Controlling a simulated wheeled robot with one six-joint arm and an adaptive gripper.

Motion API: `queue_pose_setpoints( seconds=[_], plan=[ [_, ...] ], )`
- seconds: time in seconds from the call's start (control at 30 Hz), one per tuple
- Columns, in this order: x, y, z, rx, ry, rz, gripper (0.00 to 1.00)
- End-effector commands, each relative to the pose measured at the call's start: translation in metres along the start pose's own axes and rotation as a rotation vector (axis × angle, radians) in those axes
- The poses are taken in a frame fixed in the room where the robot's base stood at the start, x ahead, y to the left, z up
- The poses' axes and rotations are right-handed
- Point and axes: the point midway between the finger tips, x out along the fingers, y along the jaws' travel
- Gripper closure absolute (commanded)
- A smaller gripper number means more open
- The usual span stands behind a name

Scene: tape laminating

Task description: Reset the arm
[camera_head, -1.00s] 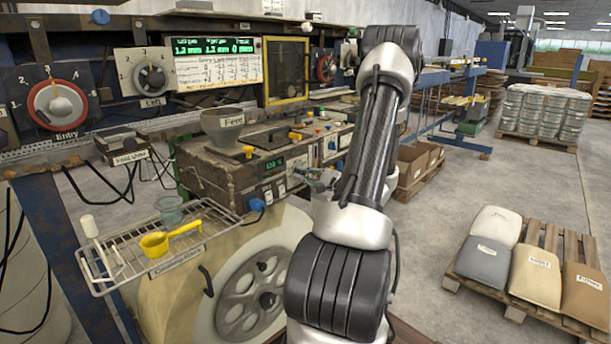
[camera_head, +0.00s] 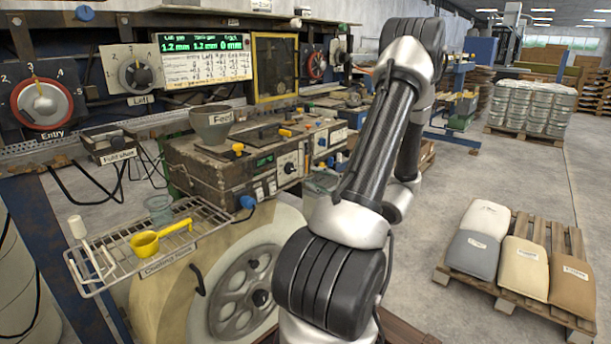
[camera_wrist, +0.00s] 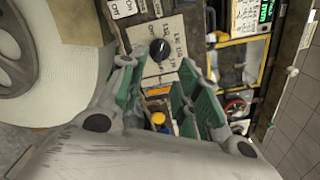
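My arm rises through the middle of the head view, bent at the elbow, with its further link hanging behind the upper one. My gripper is mostly hidden behind the arm there. In the wrist view my gripper (camera_wrist: 160,80) has its two green-padded fingers apart, with nothing between them. Beyond the fingers the machine's front panel shows, with a black knob (camera_wrist: 158,49) and a yellow knob (camera_wrist: 157,118).
A box-shaped machine with a feed hopper (camera_head: 213,125) stands left of my arm. A pallet (camera_head: 568,312) with several sacks lies right. Grey floor between is clear.

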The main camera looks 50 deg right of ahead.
Motion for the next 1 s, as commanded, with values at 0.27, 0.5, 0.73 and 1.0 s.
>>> queue_pose_setpoints(
  seconds=[0.27, 0.5, 0.73, 1.0],
  plan=[
    [-0.025, 0.000, 0.000, 0.001, -0.001, -0.001, 0.67],
    [-0.026, 0.000, 0.000, 0.001, -0.001, 0.000, 0.67],
    [-0.025, 0.000, 0.000, 0.001, -0.001, 0.000, 0.67],
    [-0.030, 0.017, 0.002, 0.118, -0.002, 0.071, 0.67]
  ],
)
